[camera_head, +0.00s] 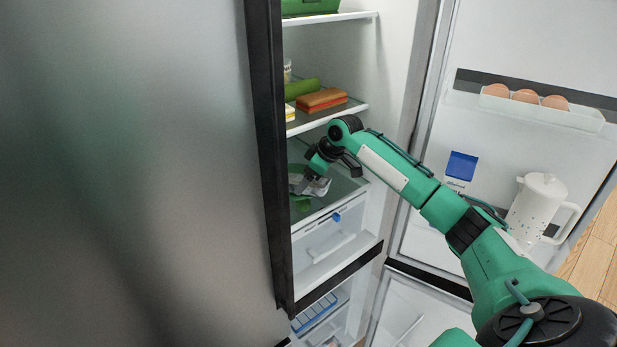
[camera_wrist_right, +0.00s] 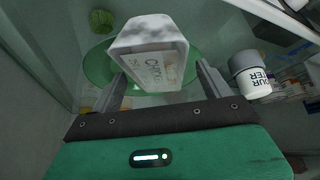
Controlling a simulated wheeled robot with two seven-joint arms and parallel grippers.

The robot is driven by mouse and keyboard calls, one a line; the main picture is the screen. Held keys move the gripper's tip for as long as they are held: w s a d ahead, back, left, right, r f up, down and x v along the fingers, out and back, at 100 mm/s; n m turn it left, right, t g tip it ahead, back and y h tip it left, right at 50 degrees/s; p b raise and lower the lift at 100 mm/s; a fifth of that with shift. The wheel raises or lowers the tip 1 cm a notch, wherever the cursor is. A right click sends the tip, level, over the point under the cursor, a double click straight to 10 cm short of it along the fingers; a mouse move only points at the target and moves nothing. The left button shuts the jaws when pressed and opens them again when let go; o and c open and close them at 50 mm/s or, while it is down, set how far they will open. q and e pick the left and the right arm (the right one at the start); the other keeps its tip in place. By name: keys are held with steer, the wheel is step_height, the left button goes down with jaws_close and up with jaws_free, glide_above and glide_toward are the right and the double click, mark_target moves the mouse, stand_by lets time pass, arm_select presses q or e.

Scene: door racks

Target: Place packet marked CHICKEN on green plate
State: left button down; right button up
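The white packet (camera_wrist_right: 160,60) is large in the right wrist view, and its printed side appears to read "Chicken". In the head view it shows partly (camera_head: 318,187) below my right gripper. My right gripper (camera_wrist_right: 165,68) has its fingers spread on either side of the packet, with a small gap at the right finger; firm contact is not visible. The green plate (camera_wrist_right: 95,70) lies behind and under the packet in the wrist view, on the lower fridge shelf. In the head view it is mostly hidden (camera_head: 302,205). My left gripper is out of view.
A shelf with a sponge-like block (camera_head: 321,99) is above. The fridge door holds eggs (camera_head: 526,97), a carton (camera_head: 461,168) and a white jug (camera_head: 538,205).

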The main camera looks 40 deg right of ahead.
steer(key=shift+r, duration=0.3)
steer(key=p+v, duration=0.4)
steer(key=v, duration=0.1)
steer(key=shift+r, duration=0.45)
steer(key=s+d, duration=0.6)
steer(key=s, duration=0.4)
steer(key=shift+d+f, duration=0.2)
steer(key=shift+d, duration=0.15)
steer(key=shift+f, duration=0.1)
